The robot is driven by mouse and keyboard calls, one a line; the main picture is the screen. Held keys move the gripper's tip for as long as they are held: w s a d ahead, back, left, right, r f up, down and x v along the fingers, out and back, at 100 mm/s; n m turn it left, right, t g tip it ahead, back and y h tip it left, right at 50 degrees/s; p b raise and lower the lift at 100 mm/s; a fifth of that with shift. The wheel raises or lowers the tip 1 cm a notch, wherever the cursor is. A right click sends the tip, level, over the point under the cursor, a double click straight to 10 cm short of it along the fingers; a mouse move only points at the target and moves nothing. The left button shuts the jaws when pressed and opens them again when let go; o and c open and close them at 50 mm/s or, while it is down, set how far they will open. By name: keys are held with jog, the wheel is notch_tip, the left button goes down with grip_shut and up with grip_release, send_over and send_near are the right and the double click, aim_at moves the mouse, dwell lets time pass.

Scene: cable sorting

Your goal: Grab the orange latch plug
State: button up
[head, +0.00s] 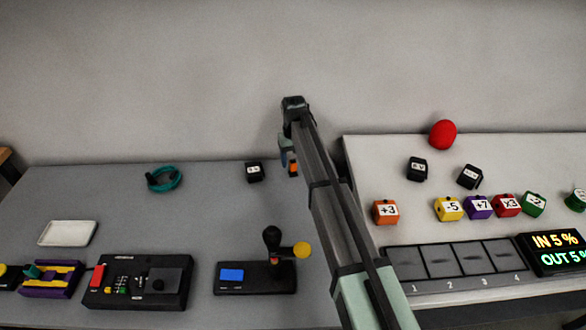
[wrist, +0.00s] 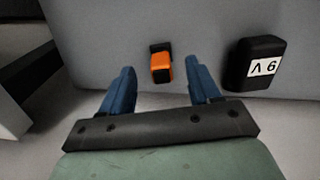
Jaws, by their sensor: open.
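The orange latch plug (wrist: 164,68) is a small orange block with a black part at its side and top. In the wrist view it lies on the grey table just ahead of my gripper (wrist: 157,82), between the lines of its two blue fingers. The fingers are open and stand apart from the plug, with the right one nearer to it. In the head view the plug (head: 293,169) shows partly beside my arm, next to my gripper (head: 285,158); the arm hides part of it.
A teal ring (head: 163,180) lies to the left. A joystick box (head: 255,277) stands nearer. A raised panel (head: 370,160) is at right.

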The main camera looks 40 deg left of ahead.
aim_at(293, 162)
jog(key=shift+s+f, duration=0.1)
jog(key=shift+f, duration=2.25)
jog(key=shift+c, duration=0.3)
jog(key=c, duration=1.1)
